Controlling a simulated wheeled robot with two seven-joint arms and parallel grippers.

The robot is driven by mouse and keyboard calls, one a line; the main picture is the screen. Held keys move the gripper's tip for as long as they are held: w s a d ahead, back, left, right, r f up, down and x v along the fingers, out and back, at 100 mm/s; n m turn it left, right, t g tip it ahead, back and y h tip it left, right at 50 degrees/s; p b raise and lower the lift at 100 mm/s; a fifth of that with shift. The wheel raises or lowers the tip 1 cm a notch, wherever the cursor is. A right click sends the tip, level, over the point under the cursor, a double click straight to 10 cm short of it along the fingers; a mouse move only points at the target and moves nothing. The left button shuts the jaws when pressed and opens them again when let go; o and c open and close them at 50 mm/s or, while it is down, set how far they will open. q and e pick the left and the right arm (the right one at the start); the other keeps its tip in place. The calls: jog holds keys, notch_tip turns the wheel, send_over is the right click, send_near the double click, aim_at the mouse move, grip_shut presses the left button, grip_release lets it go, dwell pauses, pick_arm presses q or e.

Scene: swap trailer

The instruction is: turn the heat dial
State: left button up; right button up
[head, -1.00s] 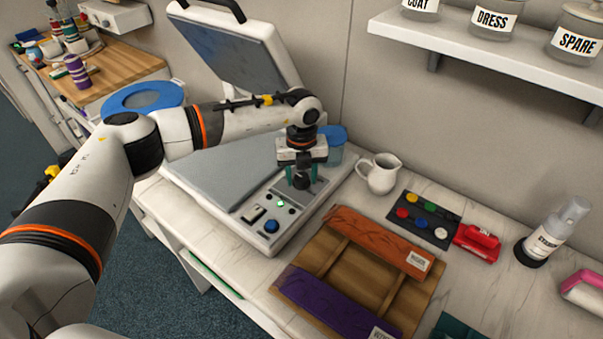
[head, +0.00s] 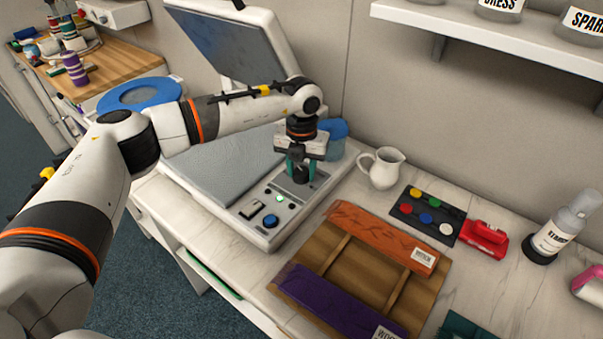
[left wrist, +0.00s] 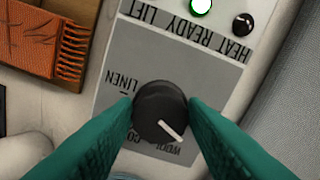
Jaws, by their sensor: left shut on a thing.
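The heat dial (left wrist: 160,112) is a round black knob with a white pointer line on a grey panel. In the left wrist view, the line points to the lower right, near the word WOOL; LINEN and a partly covered label starting CO are also printed around it. My left gripper (head: 300,172) stands over the control panel of the heat press (head: 232,232), pointing down. Its teal fingers are shut on the dial, one on each side. In the head view, the fingers mostly hide the dial. My right gripper is not in view.
A lit green light (left wrist: 201,5) and a blue button (head: 270,221) share the panel. The press lid (head: 235,45) stands raised behind. A white jug (head: 382,168), a paint palette (head: 428,214) and a wooden board with orange and purple cloths (head: 362,272) lie to the right.

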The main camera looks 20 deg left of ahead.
aim_at(301, 171)
pick_arm(q)
jog(key=m+b, duration=0.2)
jog(key=m, duration=0.2)
jog(key=shift+m+b, duration=0.85)
jog(key=shift+m, duration=0.65)
jog(key=shift+r, duration=0.1)
jog(key=o, duration=1)
jog(key=shift+c, duration=0.2)
notch_tip(301, 171, up, 12)
jog(key=b, duration=0.1)
jog(key=shift+b, duration=0.35)
